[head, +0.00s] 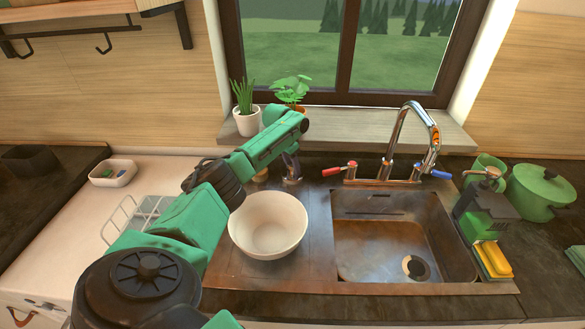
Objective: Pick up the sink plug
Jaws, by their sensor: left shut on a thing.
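My left gripper (291,170) points down over the worktop behind the white bowl, left of the red tap handle. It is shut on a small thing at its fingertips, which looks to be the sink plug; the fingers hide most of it. The steel sink (345,265) is to the right, with a dark drain opening (416,268) in its floor. My right gripper is not in view.
A white bowl (268,225) stands in front of my left gripper. The tap (392,150) rises behind the sink. A soap dispenser (484,210), a sponge (495,258) and a green pot (541,190) stand to the right. Plants (245,110) sit on the sill.

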